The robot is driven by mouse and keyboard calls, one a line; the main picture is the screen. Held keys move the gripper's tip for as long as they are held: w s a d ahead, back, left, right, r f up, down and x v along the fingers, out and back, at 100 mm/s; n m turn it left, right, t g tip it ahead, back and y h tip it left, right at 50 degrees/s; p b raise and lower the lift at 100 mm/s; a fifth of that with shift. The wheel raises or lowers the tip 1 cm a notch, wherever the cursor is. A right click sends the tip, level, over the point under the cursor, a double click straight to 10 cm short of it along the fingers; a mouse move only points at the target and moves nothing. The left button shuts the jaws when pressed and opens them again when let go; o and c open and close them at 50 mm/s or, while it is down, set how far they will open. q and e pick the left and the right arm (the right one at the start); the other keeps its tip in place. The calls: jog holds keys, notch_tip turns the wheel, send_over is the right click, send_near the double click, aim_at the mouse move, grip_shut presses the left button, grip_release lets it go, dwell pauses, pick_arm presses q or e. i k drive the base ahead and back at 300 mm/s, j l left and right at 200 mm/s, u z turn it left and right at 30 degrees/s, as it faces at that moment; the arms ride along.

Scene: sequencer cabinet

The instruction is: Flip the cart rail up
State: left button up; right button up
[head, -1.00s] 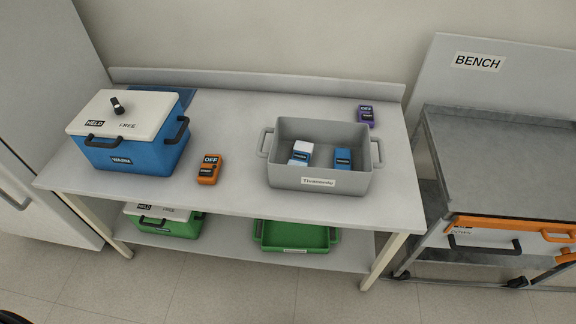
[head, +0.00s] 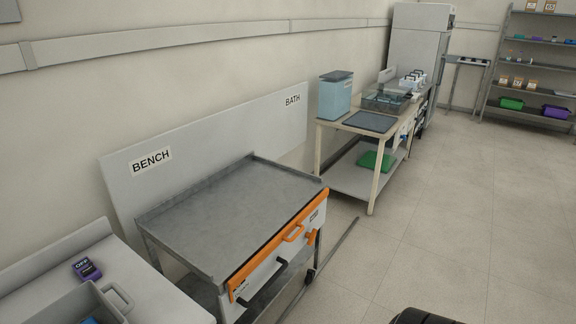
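The grey metal cart (head: 235,205) stands left of centre in the head view, against a white panel marked BENCH. Its top is bare. Black handles show lower on that front. I cannot tell from this angle whether the rail is folded down or up.
A white table (head: 150,295) with a grey bin (head: 75,310) and a purple OFF device (head: 87,269) is at lower left. A worktable (head: 340,185) with a blue container (head: 335,95) stands behind the cart. Open floor (head: 440,230) lies to the right.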

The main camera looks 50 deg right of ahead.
aim_at(258, 258)
jog(key=z, duration=1.55)
